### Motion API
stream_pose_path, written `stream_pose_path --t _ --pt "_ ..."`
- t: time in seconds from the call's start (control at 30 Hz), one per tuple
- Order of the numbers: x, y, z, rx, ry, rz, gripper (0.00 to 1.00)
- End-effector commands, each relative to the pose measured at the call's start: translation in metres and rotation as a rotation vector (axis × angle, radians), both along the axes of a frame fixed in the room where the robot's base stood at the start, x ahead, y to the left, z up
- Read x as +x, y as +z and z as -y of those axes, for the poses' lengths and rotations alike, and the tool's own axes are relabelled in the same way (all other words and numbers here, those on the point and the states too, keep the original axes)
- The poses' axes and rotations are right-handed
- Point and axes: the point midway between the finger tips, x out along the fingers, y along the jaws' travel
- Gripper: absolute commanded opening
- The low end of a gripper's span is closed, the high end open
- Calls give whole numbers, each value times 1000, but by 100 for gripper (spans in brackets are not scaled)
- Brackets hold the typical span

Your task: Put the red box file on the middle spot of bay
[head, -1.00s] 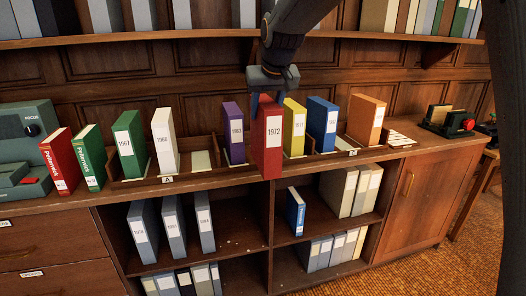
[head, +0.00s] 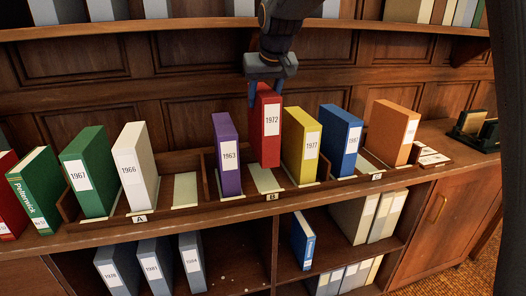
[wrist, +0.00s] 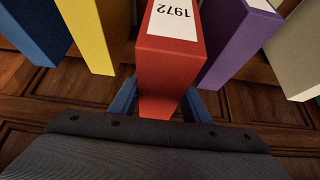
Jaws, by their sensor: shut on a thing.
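The red box file (head: 266,125), labelled 1972, is upright in my gripper (head: 267,90), which is shut on its upper end. In the wrist view the red file (wrist: 170,60) sits between the blue fingers of my gripper (wrist: 158,105). In the head view the file appears above and behind a bare pale spot (head: 265,179) in the middle of bay B (head: 271,197). The purple file (head: 227,155), labelled 1963, stands left of that spot. The yellow file (head: 302,146), labelled 1977, stands right of it. I cannot tell the exact height of the red file's lower edge.
Bay A holds a green file (head: 88,170), a white file (head: 134,165) and a bare pale spot (head: 185,190). Bay C holds a blue file (head: 340,141) and an orange file (head: 393,132) with a free spot between them. Wood panelling rises close behind.

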Motion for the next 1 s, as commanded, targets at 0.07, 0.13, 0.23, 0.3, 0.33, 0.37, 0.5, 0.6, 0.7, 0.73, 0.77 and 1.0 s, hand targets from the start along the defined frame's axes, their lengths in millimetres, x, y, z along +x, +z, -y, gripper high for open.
stream_pose_path --t 0.07,0.13,0.23,0.3,0.33,0.37,0.5,0.6,0.7,0.73,0.77,1.0 --pt "-1 -12 1 -1 -1 -2 0" --pt "0 -24 1 -1 -1 -2 0" --pt "-1 -38 1 0 -1 0 0" --pt "0 -44 1 0 -1 1 0" --pt "0 -46 1 0 -1 1 0" --pt "0 -48 0 -1 -1 1 0" --pt "0 -56 0 0 1 1 0" --pt "-1 -69 -1 -1 1 0 0" --pt "-1 -81 -1 -1 1 0 0" --pt "-1 -83 -1 -1 1 0 0" --pt "-1 -85 -1 -1 1 0 0" --pt "0 -86 -1 1 1 3 0"
